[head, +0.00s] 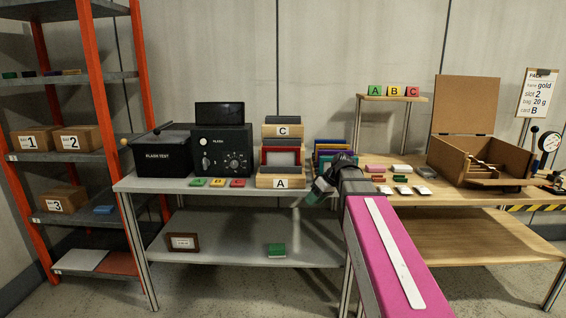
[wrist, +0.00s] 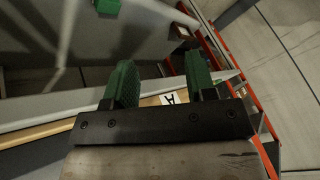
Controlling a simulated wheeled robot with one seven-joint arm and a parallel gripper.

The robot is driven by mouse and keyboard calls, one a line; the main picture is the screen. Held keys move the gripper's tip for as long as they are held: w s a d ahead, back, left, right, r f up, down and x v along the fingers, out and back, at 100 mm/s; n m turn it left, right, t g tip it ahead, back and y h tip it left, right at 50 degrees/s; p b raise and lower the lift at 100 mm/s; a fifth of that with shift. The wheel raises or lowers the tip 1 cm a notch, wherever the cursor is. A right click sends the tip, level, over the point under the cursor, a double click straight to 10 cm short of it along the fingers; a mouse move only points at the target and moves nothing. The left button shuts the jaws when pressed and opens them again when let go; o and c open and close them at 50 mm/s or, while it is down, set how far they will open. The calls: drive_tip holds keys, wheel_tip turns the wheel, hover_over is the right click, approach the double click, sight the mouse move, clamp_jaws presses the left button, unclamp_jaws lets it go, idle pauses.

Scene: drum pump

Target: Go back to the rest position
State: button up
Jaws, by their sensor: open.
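My gripper (head: 316,192) is held out in front of the grey bench, just right of the wooden block labelled A (head: 281,182). Its green fingers are apart with nothing between them, and the open gap also shows in the wrist view (wrist: 162,82). The A label (wrist: 168,98) shows behind the fingers there. My pink arm reaches up from the bottom right of the head view and hides part of the wooden table's front. Whether the gripper touches the bench edge is hard to tell.
The grey bench (head: 200,187) carries a flash test box (head: 163,157) and a dialled unit (head: 226,152). A wooden table (head: 465,197) with an open wooden case (head: 480,160) stands right. Orange-framed shelves (head: 92,90) stand left. A green box (head: 276,250) lies on the lower shelf.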

drive_tip(key=s+d+f+m+h, duration=0.2)
drive_tip(key=s+f, duration=0.3)
drive_tip(key=f, duration=0.3)
drive_tip(key=s+d+f+m+h, duration=0.2)
drive_tip(key=s+f+m, duration=0.2)
drive_tip(key=f, duration=0.4)
drive_tip(key=s+d+f+m+g+h, duration=0.1)
drive_tip(key=s+d+f+m+h, duration=0.1)
drive_tip(key=s+f, duration=0.3)
wheel_tip(320, 180, down, 3)
drive_tip(key=shift+s+d+m, duration=0.35)
drive_tip(key=shift+s+m, duration=0.05)
drive_tip(key=shift+m, duration=0.1)
